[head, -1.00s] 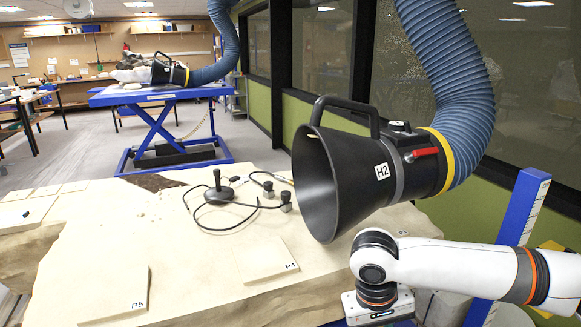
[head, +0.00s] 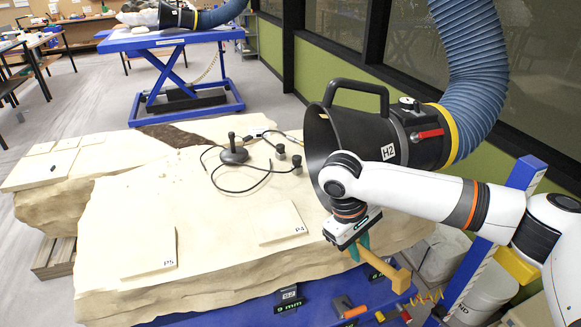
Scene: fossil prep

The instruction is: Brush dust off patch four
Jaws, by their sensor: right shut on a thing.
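Patch four is the raised pale square marked P4 (head: 272,222) on the pale fossil block (head: 215,245). Its top looks plain; I cannot make out dust. My right gripper (head: 357,246) is to the right of patch four, beyond the block's right edge. It is shut on a tan wooden tool (head: 384,269), which seems to be the brush. The tool slants down to the right; its upper end is partly hidden by the gripper, and bristles cannot be made out. My left gripper is not in view.
The black extraction hood H2 (head: 400,130) on its blue hose (head: 470,75) hangs close behind my right arm. A patch marked P5 (head: 148,252) lies left. A blue tool rack (head: 325,292) is in front.

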